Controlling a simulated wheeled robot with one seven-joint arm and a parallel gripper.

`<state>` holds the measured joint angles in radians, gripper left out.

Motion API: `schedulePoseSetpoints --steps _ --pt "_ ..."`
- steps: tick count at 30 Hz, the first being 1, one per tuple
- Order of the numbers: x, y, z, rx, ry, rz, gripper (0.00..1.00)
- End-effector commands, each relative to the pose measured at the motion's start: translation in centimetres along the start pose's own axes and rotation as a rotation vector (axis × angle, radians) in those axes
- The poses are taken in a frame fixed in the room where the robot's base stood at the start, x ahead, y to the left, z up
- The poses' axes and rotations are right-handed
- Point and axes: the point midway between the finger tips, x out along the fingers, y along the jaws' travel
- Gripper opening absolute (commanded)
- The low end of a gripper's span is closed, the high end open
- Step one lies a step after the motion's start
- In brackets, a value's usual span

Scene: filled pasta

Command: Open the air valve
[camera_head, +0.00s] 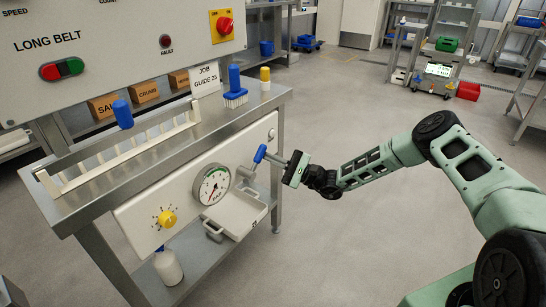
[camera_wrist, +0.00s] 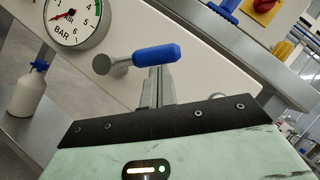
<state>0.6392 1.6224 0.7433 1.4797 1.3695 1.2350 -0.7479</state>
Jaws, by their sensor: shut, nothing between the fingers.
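The air valve has a blue lever handle (camera_head: 260,153) and a grey metal body (camera_head: 247,171) on the white front panel of the bench. In the wrist view the blue handle (camera_wrist: 157,54) sticks out to the right of the round metal end (camera_wrist: 101,64). My gripper (camera_head: 281,160) is at the handle's right in the head view, with its fingers shut and nothing between them. In the wrist view the fingertips (camera_wrist: 157,78) are just below the handle and partly overlap it; I cannot tell whether they touch it.
A round air gauge (camera_head: 212,185) with a red needle is left of the valve. Below it a white tray (camera_head: 236,221) juts out. A yellow knob (camera_head: 167,217) is farther left, and a white bottle (camera_head: 168,266) stands beneath. Open floor lies right of the bench.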

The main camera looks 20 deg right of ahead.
Motion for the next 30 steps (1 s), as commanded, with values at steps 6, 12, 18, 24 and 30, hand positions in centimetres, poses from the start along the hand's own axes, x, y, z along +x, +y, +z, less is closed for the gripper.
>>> schedulePoseSetpoints --steps 6,12,18,24,30 --pt "1.1 -1.2 1.7 -0.169 -0.001 0.113 0.0" --pt "1.8 -1.3 2.8 -0.307 -0.001 0.206 0.0" --pt "2.4 -1.2 3.5 -0.416 -0.002 0.278 0.0" --pt "2.7 -1.0 4.0 -0.484 -0.002 0.324 0.0" --pt "2.8 -0.9 4.1 -0.515 -0.002 0.344 0.0"
